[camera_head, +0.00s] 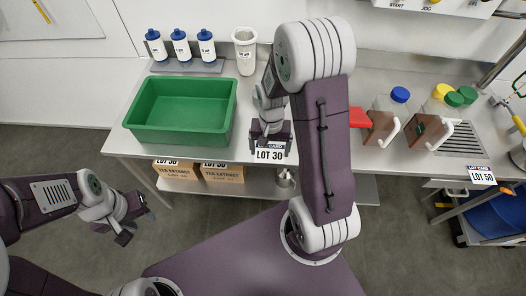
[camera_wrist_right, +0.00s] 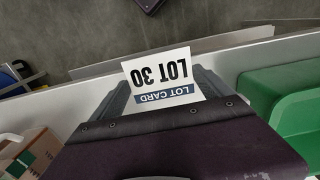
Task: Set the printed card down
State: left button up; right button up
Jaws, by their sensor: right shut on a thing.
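The printed card (camera_head: 270,152) is white with a dark header and reads LOT 30. My right gripper (camera_head: 270,136) is shut on it, over the front edge of the white bench. In the right wrist view the card (camera_wrist_right: 161,78) shows upside down between the two fingers of my right gripper (camera_wrist_right: 160,95). I cannot tell whether the card touches the bench. My left gripper (camera_head: 128,226) hangs at the lower left, over the floor and away from the card; its fingers are too small to judge.
A green tub (camera_head: 181,108) stands left on the bench. Behind it are several blue-capped bottles (camera_head: 181,46) and a white cup (camera_head: 245,52). Capped jugs (camera_head: 432,130) stand at the right. Another card, LOT 50 (camera_head: 481,175), lies at the right front edge. Boxes (camera_head: 221,172) sit below.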

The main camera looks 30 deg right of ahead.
jog(key=s+d+r+p, duration=0.1)
jog(key=s+d+r, duration=0.4)
jog(key=s+d, duration=0.1)
jog(key=shift+s+d+r, duration=0.25)
jog(key=shift+s+d, duration=0.05)
jog(key=shift+w, duration=0.1)
